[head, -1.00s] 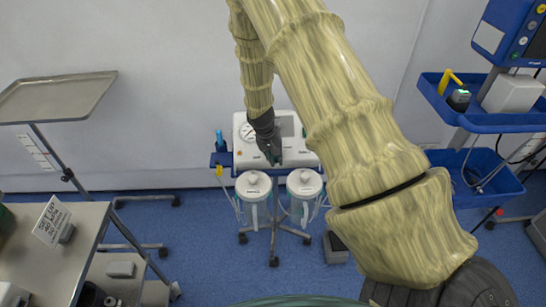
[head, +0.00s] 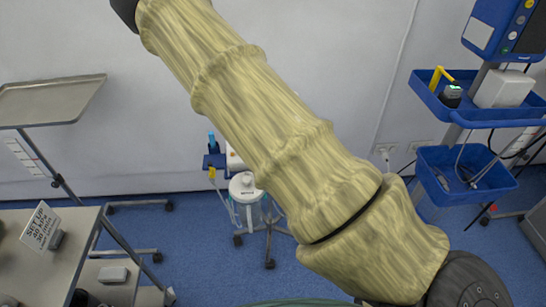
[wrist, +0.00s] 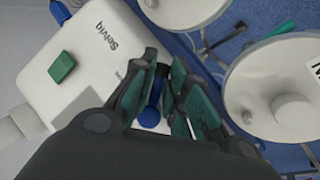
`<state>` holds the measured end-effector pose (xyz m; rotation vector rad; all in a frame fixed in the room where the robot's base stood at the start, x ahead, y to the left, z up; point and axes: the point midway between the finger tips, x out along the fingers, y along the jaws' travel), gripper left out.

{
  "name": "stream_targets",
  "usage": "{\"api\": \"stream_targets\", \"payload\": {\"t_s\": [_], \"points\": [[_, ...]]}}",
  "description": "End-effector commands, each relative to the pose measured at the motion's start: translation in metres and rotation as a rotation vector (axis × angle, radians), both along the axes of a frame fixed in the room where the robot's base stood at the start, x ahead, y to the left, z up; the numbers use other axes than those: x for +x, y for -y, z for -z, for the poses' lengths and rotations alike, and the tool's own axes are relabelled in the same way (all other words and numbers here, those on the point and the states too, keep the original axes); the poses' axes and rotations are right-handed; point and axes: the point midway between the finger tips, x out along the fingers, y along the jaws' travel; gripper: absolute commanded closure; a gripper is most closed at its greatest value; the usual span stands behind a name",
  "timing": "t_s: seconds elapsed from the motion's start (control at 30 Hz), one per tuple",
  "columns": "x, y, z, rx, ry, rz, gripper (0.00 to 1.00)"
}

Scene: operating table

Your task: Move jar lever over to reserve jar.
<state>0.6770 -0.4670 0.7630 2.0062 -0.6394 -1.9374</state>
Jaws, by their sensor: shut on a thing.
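In the wrist view, my gripper (wrist: 160,105) is closed around the blue jar lever (wrist: 154,92) on the front of the white suction unit (wrist: 100,45). The fingers hide part of the lever, so its exact pointing direction is hard to tell. One white-lidded jar (wrist: 285,85) is at the right, and another jar (wrist: 185,8) is cut off at the top. In the head view, the left jar (head: 246,188) shows below the unit (head: 234,160). My arm hides my gripper, the lever and most of the right jar there. I cannot tell which jar is the reserve.
A steel tray stand (head: 50,102) and a table with a printed sign (head: 41,226) are on the left. A trolley with blue bins (head: 465,180) is on the right. The jar stand's wheeled legs (head: 268,240) rest on blue floor. A green button (wrist: 61,67) is on the unit.

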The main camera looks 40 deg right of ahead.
Motion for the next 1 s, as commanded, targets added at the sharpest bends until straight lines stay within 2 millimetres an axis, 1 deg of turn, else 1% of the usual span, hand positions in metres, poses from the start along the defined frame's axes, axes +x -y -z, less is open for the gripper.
{"api": "stream_targets", "payload": {"t_s": [0.37, 0.4, 0.47, 0.5, 0.83, 1.0], "points": [[0.000, 0.001, 0.000, -0.002, -0.002, -0.002, 1.00], [0.000, 0.001, 0.000, -0.002, -0.002, -0.002, 0.77], [0.000, 0.001, 0.000, -0.002, -0.002, -0.002, 0.66], [0.000, 0.001, 0.000, -0.002, -0.001, -0.002, 0.63], [0.000, 0.000, -0.002, -0.002, 0.000, -0.002, 0.63], [0.001, -0.007, -0.013, -0.002, 0.001, -0.003, 0.63]]}}
